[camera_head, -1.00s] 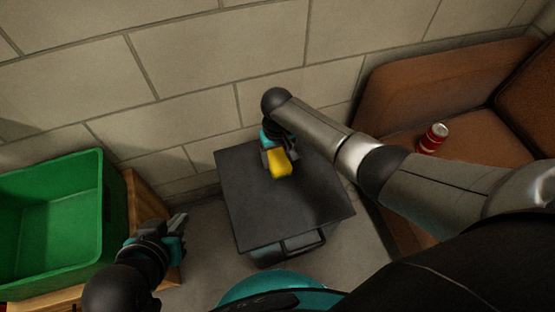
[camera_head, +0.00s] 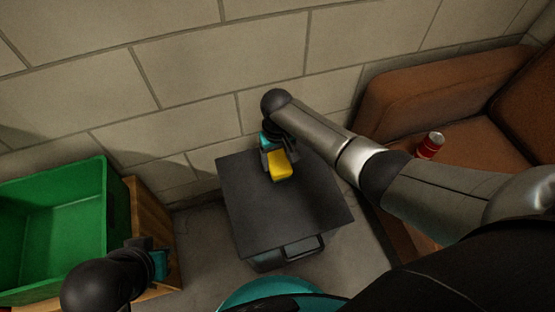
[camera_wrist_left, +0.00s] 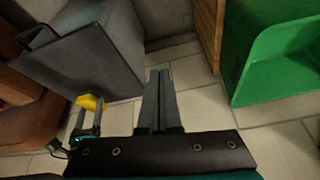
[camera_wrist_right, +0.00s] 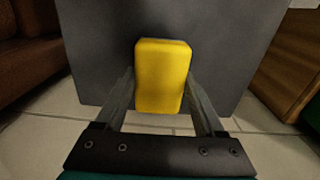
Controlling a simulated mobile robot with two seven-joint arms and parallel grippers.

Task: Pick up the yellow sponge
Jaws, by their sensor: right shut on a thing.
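The yellow sponge (camera_head: 280,168) is over the dark square tabletop (camera_head: 300,205) in the head view, near its back edge. My right gripper (camera_head: 276,160) is shut on it. In the right wrist view the sponge (camera_wrist_right: 162,75) sits between the two fingers (camera_wrist_right: 160,100), with the dark tabletop behind it. The left wrist view also shows the sponge (camera_wrist_left: 90,102) in the right fingers; its exact height above the tabletop is hard to judge. My left gripper (camera_wrist_left: 158,90) is shut and empty over the tiled floor; in the head view its fingers are mostly hidden.
A green bin (camera_head: 75,225) stands on a wooden crate (camera_head: 150,215) at the left. A brown sofa (camera_head: 405,110) with a red can (camera_head: 430,145) is at the right. A block wall (camera_head: 190,70) closes off the back. Floor shows between crate and table.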

